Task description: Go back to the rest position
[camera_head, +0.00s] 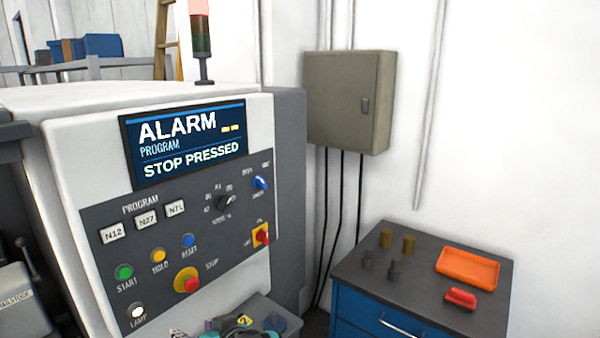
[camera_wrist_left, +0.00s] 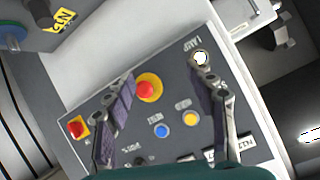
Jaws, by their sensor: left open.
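My left gripper (camera_wrist_left: 163,82) shows in the left wrist view with its two fingers spread apart and nothing between the tips. It faces the machine's control panel (camera_wrist_left: 120,150), with the red stop button (camera_wrist_left: 146,89) on its yellow base seen between the fingers. In the head view only a small part of the left gripper (camera_head: 196,333) shows at the bottom edge, below the stop button (camera_head: 187,281). The screen (camera_head: 187,143) reads "ALARM", "PROGRAM", "STOP PRESSED". My right gripper is in neither view.
The panel carries a green start button (camera_head: 124,272), a yellow hold button (camera_head: 158,255), a blue reset button (camera_head: 189,240) and a red switch (camera_head: 261,237). A blue cabinet (camera_head: 385,323) with an orange tray (camera_head: 467,268) stands at right. A grey box (camera_head: 345,100) hangs on the wall.

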